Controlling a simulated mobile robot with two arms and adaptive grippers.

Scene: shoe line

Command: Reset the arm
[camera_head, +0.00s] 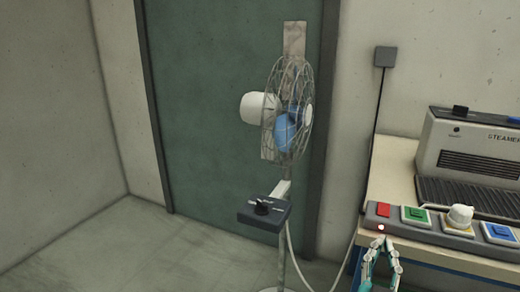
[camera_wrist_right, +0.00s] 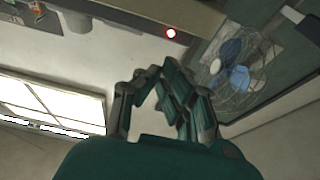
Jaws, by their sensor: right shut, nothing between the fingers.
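My right gripper (camera_head: 381,250) is at the lower right of the head view, just in front of and below the front edge of the control panel (camera_head: 453,231). Its fingers are closed together and hold nothing. In the right wrist view the fingers (camera_wrist_right: 160,78) also meet with nothing between them. A small lit red-white lamp (camera_head: 380,227) shows on the panel's front, just above the fingertips. My left gripper is not in view.
The panel carries a red switch (camera_head: 384,209), a green button (camera_head: 415,214), a knob (camera_head: 460,215) and a blue button (camera_head: 501,232). A steamer (camera_head: 470,145) stands behind it. A pedestal fan (camera_head: 287,115) with a control box (camera_head: 264,212) stands left. Floor further left is clear.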

